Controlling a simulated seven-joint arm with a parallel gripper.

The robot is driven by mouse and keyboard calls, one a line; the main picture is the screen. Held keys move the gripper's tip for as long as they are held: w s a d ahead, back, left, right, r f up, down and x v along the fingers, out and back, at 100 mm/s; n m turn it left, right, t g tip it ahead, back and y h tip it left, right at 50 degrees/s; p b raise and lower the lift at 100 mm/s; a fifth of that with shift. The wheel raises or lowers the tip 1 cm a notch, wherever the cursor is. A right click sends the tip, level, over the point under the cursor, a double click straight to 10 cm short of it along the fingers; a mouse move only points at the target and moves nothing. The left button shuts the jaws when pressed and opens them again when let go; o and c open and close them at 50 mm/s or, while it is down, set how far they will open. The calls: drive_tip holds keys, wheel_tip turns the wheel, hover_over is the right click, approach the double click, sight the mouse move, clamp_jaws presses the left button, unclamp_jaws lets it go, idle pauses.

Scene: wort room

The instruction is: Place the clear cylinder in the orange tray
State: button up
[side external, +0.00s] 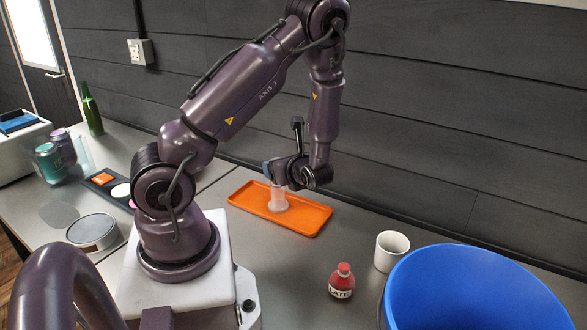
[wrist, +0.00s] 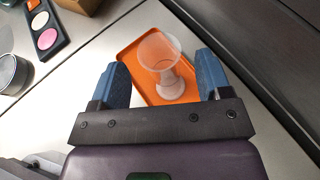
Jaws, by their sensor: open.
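The clear cylinder (side external: 278,200) stands upright on a wider foot in the orange tray (side external: 308,216), toward the tray's left half. In the wrist view the clear cylinder (wrist: 161,56) shows between and beyond the two blue fingertips, with its foot on the orange tray (wrist: 126,58). My gripper (side external: 277,172) is just above and around the top of the cylinder in the side view. In the wrist view my gripper (wrist: 161,75) has its fingers wide apart, with a gap on each side of the cylinder. Part of the tray is hidden behind the gripper in the wrist view.
A white cup (side external: 391,252), a red bottle (side external: 342,281) and a large blue bin (side external: 475,292) stand at the right. A dark palette (side external: 107,186), cans (side external: 49,162), a green bottle (side external: 92,110) and a round tin (side external: 95,232) are at the left. A dark wall runs behind the tray.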

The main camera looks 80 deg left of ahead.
drive_tip(key=s+d+r+n+t+h, duration=0.1)
drive_tip(key=d+r+n+t+h, duration=0.3)
drive_tip(key=d+r, duration=0.7)
drive_tip(key=s+d+r+n+t+h, duration=0.1)
drive_tip(key=d+r+n+t+h, duration=0.3)
drive_tip(key=d+r+n+h, duration=0.5)
drive_tip(key=d+r+n, duration=0.2)
drive_tip(key=d, duration=0.4)
drive_tip(key=shift+s+d+r+t, duration=0.2)
drive_tip(key=shift+d+r+t, duration=0.05)
drive_tip(key=shift+t, duration=0.05)
